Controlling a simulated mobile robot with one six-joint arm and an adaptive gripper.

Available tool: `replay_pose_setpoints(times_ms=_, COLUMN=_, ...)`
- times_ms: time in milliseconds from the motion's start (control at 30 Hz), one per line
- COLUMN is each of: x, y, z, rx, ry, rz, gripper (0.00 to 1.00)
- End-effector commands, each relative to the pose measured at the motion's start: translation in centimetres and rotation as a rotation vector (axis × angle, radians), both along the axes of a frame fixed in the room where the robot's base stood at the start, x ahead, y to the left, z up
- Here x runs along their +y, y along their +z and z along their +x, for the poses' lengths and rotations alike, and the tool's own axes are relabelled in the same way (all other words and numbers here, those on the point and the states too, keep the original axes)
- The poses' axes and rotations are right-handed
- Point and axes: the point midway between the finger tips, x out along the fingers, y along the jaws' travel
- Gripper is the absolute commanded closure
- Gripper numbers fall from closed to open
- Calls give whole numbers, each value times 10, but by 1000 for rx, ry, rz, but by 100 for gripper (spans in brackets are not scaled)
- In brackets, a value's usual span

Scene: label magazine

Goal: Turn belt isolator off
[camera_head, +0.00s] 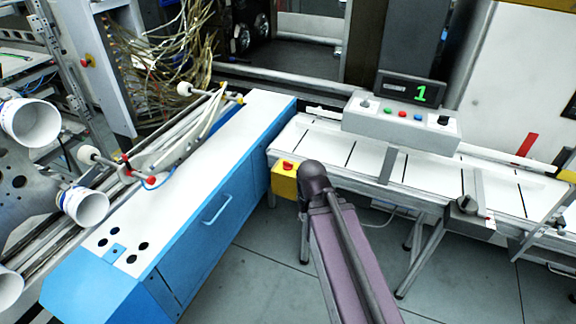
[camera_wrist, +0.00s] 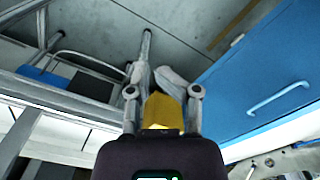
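A yellow box with a red knob or button on top (camera_head: 285,177) sits at the left end of the conveyor, beside the blue cabinet. It looks like the belt isolator, but no label is readable and the red part's setting is too small to tell. My arm comes up from the bottom and ends just right of this box in the head view; the fingers are hidden there. In the wrist view my gripper (camera_wrist: 153,75) has its fingertips close together, with nothing visibly held. The yellow box (camera_wrist: 163,112) shows between the finger links; contact cannot be told.
The white conveyor belt (camera_head: 325,150) runs right, under a grey control panel (camera_head: 400,125) with several buttons and a display reading 1. A small box with a dark knob (camera_head: 467,205) is on the front rail. The blue cabinet (camera_head: 215,215) stands left. Floor is open in front.

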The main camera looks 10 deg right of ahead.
Motion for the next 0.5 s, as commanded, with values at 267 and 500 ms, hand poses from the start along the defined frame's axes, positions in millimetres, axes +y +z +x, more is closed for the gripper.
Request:
replay_pose_setpoints(times_ms=267, x=-1, y=7, z=35, rx=0, ry=-47, rz=0, gripper=3)
replay_pose_setpoints(times_ms=500, x=-3, y=21, z=121, rx=0, ry=-179, rz=0, gripper=3)
